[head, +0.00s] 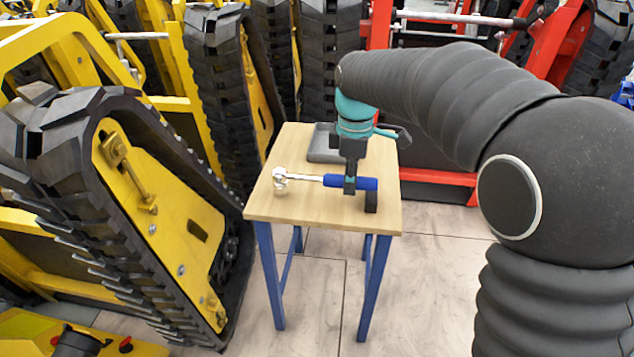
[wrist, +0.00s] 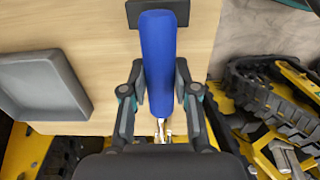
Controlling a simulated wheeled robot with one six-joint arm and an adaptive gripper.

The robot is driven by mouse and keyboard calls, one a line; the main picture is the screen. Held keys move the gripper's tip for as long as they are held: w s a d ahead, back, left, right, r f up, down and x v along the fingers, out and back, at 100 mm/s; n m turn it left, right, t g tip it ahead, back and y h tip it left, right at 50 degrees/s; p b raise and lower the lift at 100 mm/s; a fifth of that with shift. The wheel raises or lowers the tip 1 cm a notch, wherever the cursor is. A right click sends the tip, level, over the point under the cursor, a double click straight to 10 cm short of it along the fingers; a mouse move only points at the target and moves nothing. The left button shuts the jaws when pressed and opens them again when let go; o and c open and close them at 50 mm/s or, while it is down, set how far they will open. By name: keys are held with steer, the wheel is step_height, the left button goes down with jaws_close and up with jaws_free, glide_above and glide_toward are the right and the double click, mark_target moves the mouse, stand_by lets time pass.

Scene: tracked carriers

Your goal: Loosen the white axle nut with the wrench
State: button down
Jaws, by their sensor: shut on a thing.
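In the wrist view, my gripper's fingers (wrist: 160,98) stand on both sides of the blue handle (wrist: 158,50); the wrench head is hidden there. I cannot tell whether the wrench is lifted. I cannot clearly pick out a white axle nut in either view.
The table (head: 300,212) also bears a grey tray (head: 323,145) at the back and a dark block (head: 371,201) by the handle's end. A yellow tracked carrier (head: 180,220) stands close on the left, a red one (head: 440,178) behind.

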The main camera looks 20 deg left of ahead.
steer(key=shift+r+p, duration=1.2)
steer(key=shift+r, duration=1.7)
step_height(320, 180, up, 8)
steer(key=s+b, duration=0.4)
steer(key=s, duration=1.6)
steer(key=shift+b, duration=0.4)
steer(key=shift+s, duration=0.1)
